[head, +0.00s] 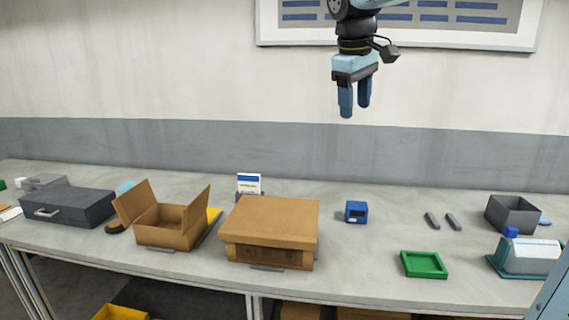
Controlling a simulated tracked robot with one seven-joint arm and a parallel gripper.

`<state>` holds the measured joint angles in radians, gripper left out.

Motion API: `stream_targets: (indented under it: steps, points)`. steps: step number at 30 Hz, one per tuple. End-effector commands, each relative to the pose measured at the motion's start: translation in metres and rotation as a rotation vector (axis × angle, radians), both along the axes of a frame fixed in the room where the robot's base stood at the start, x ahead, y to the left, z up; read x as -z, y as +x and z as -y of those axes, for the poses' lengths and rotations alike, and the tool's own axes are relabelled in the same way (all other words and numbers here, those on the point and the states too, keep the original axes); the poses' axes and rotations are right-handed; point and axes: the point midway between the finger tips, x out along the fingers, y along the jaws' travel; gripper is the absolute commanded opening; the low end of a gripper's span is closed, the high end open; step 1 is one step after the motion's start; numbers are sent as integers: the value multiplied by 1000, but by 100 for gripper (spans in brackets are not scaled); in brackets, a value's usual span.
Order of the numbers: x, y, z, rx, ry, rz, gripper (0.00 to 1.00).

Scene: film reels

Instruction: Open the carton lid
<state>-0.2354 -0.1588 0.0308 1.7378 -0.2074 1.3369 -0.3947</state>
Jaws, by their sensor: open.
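A brown carton (262,252) stands near the middle of the table, with its flat lid (272,219) closed on top. Left of it stands a smaller brown carton (168,229) with two flaps raised and its inside showing. My gripper (354,113) hangs high above the table, in front of the wall, up and to the right of the closed carton. Its two blue fingers point down, apart and with nothing between them.
A dark grey case (68,207) with a handle lies at the left. A blue box (356,212), a green tray (423,265), two dark bars (443,221) and a grey open bin (512,215) are at the right. Table (360,255) right of the closed carton is clear.

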Motion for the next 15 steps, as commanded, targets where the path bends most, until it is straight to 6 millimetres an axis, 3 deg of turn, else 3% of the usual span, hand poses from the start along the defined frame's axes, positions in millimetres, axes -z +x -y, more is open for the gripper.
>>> stream_targets:
  steps: [6,15]
  points:
    - [30,-62,34,153,97,67,56]
    - [89,-143,65,375,240,161,56]
